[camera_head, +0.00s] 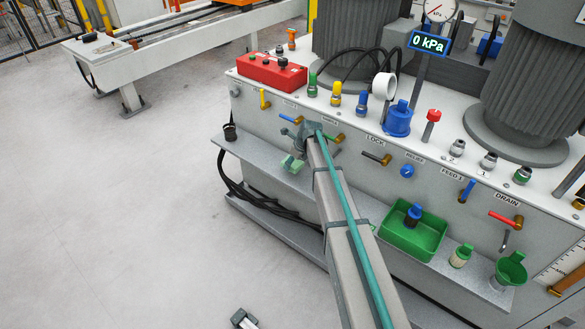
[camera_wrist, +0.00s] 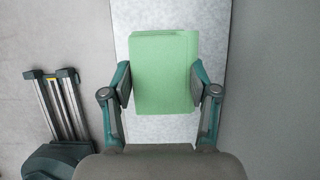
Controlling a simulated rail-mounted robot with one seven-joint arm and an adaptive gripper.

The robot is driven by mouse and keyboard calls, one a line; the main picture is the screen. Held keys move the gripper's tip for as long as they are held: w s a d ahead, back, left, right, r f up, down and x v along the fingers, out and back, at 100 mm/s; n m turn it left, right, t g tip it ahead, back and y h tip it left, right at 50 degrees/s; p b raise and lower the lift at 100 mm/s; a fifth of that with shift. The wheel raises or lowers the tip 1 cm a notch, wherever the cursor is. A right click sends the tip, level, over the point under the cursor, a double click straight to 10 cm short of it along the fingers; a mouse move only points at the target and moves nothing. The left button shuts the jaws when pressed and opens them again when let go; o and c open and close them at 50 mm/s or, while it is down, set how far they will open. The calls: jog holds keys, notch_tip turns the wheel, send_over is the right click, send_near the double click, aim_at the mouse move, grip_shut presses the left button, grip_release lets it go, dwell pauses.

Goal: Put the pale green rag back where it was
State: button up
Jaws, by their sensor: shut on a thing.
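The pale green rag (camera_wrist: 165,72) is a flat folded rectangle between the two fingers of my gripper (camera_wrist: 163,88) in the wrist view. My gripper is shut on it, with a finger at each side edge. Behind the rag in that view is the grey metal shelf (camera_wrist: 150,15). In the head view the rag (camera_head: 291,164) shows small at the end of my gripper (camera_head: 294,156), over the left part of the shelf (camera_head: 262,158). I cannot tell whether the rag touches the shelf. My arm hides part of the shelf and cabinet front.
Valve levers (camera_head: 377,158) stick out above the shelf. Black cables (camera_head: 250,196) hang below it.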

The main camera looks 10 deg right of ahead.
aim_at(293, 167)
jog(key=shift+w+d+f, duration=0.1)
jog(key=shift+w+f, duration=0.1)
jog(key=shift+f, duration=0.75)
jog(key=shift+w+f, duration=0.15)
jog(key=shift+f, duration=0.8)
jog(key=shift+f, duration=0.1)
jog(key=o, duration=1)
jog(key=v, duration=1.2)
jog(key=shift+s, duration=0.1)
